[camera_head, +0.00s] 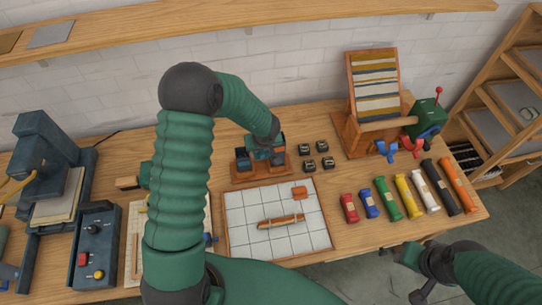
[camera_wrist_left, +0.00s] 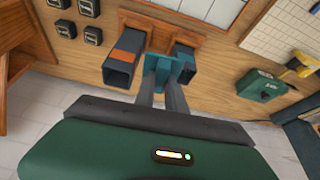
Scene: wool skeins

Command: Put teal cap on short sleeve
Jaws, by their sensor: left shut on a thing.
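My left gripper (camera_wrist_left: 168,88) is shut on the teal cap (camera_wrist_left: 162,70), which sits between two dark sleeves in the left wrist view. The sleeve with an orange band (camera_wrist_left: 124,67) is on the left and looks longer. The other sleeve (camera_wrist_left: 183,58) is on the right, looks shorter, and the cap is close beside it; I cannot tell whether they touch. Both sleeves stand on a wooden stand (camera_wrist_left: 150,22). In the head view my left gripper (camera_head: 266,147) is over that stand (camera_head: 262,172), partly hiding the cap. My right gripper (camera_head: 416,275) is empty and open, off the bench's front edge.
A white gridded tray (camera_head: 240,240) holds a wrapped rod and a small orange block. Several small black blocks (camera_head: 319,155) stand right of the stand. Several coloured skeins (camera_head: 384,196) lie at the right. A control box (camera_head: 93,240) and press (camera_head: 42,150) stand left.

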